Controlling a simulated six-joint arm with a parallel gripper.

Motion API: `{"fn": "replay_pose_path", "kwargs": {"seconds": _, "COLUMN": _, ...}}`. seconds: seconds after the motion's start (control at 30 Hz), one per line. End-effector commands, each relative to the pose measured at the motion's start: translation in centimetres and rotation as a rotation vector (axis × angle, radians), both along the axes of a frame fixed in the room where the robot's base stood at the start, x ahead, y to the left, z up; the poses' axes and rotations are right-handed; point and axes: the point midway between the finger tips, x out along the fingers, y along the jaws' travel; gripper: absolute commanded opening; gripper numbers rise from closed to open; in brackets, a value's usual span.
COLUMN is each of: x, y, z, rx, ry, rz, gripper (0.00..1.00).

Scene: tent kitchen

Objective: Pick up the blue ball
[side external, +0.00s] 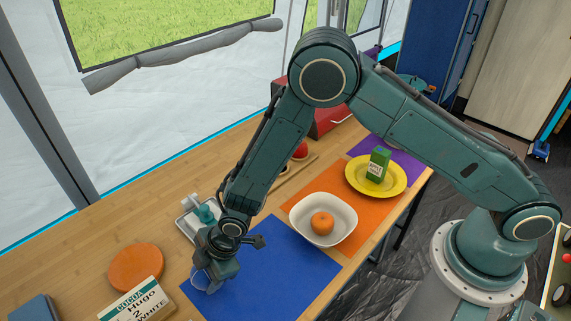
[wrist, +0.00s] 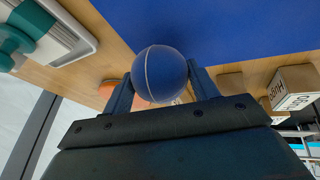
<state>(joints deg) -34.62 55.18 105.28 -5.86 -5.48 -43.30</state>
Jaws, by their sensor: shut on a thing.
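The blue ball (wrist: 160,74) with a pale seam line sits between the two fingers of my gripper (wrist: 160,85) in the wrist view. The fingers press on its left and right sides. In the side external view my gripper (side external: 214,278) is low over the left corner of the blue mat (side external: 275,265), and the ball is mostly hidden there by the gripper. The blue mat fills the top of the wrist view behind the ball. I cannot tell whether the ball touches the mat.
A white bowl (side external: 345,236) with an orange (side external: 322,223) stands right of my gripper. Beyond it are a yellow plate (side external: 358,185) and a green carton (side external: 377,166). A metal tray (side external: 186,229), an orange disc (side external: 135,268) and a labelled box (side external: 137,302) are nearby. The mat's middle is clear.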

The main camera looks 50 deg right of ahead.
Motion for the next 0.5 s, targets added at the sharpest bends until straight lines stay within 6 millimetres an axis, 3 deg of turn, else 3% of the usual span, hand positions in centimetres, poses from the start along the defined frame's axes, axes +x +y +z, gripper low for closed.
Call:
{"fn": "replay_pose_path", "kwargs": {"seconds": 0.27, "x": 0.1, "y": 0.1, "z": 3.6, "rx": 0.002, "ry": -0.003, "rz": 0.000, "gripper": 0.37}}
{"fn": "replay_pose_path", "kwargs": {"seconds": 0.5, "x": 0.1, "y": 0.0, "z": 8.1, "rx": 0.002, "ry": -0.004, "rz": 0.000, "gripper": 0.37}}
